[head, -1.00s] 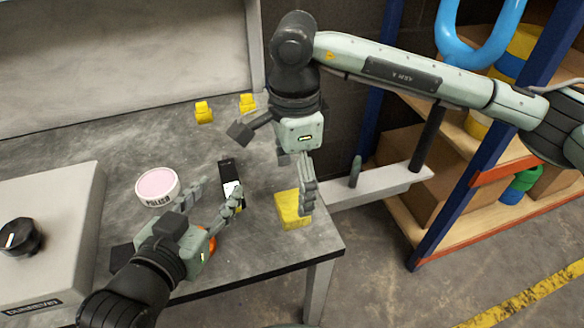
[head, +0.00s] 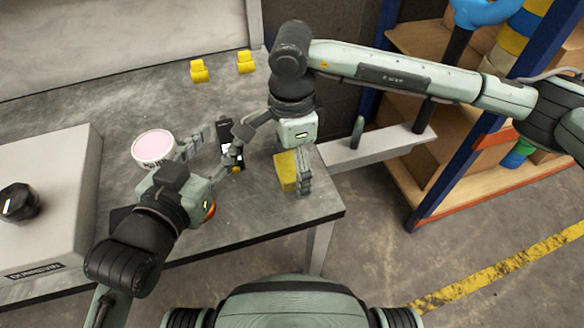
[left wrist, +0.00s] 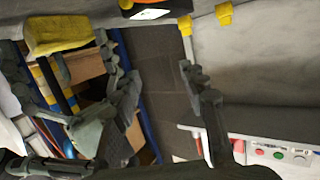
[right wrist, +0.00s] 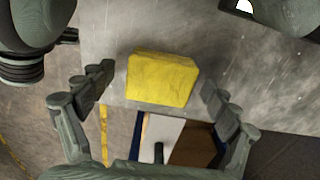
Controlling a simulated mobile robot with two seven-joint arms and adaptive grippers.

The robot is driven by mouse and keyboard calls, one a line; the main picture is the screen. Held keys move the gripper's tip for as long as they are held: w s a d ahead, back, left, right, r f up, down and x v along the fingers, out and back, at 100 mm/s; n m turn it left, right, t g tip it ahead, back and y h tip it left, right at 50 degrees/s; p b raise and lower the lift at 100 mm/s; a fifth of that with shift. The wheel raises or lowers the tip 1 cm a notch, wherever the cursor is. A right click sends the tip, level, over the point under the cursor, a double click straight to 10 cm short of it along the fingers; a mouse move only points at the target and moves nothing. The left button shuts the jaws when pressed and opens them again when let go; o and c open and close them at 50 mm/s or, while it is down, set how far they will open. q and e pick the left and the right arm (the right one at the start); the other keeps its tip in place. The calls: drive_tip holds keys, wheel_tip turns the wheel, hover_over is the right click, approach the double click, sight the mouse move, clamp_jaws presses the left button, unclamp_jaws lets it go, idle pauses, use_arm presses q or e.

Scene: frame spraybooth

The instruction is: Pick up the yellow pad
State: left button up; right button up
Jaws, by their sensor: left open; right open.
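The yellow pad (head: 285,168) is a block lying on the grey table near its right corner. My right gripper (head: 272,158) is above it and open, one finger partly covering the pad in the head view. In the right wrist view the pad (right wrist: 162,79) shows between the spread fingers of the right gripper (right wrist: 158,88), with space on both sides. My left gripper (head: 211,150) is open and empty, left of the pad. In the left wrist view the pad (left wrist: 58,35) appears at upper left, outside the fingers of the left gripper (left wrist: 160,78).
A black item with a white label (head: 230,150) lies between the grippers, partly hidden. A pink-topped tub (head: 153,147) and a grey box with a knob (head: 40,205) stand left. Two yellow pieces (head: 222,66) are at the back. Shelving (head: 470,150) stands right of the table.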

sight(292, 166)
drive_tip(key=c, duration=1.1)
drive_tip(key=shift+r, duration=0.1)
drive_tip(key=shift+c, duration=0.3)
drive_tip(key=shift+r, duration=0.35)
use_arm(q)
drive_tip(key=shift+s+a+f+g+y, duration=0.15)
drive_tip(key=shift+a+f+g, duration=0.15)
drive_tip(key=shift+f, duration=0.2)
drive_tip(key=shift+a+f+g+y, duration=0.15)
drive_tip(key=shift+a+f+g, duration=0.15)
drive_tip(key=shift+f, duration=0.15)
use_arm(e)
wheel_tip(292, 166, up, 8)
drive_tip(key=shift+r, duration=0.25)
use_arm(q)
drive_tip(key=shift+a+f, duration=0.15)
use_arm(e)
drive_tip(key=shift+r, duration=0.35)
drive_tip(key=o, duration=0.4)
drive_tip(key=shift+c, duration=1.3)
use_arm(q)
drive_tip(key=shift+s, duration=0.15)
use_arm(e)
drive_tip(key=shift+c, duration=0.4)
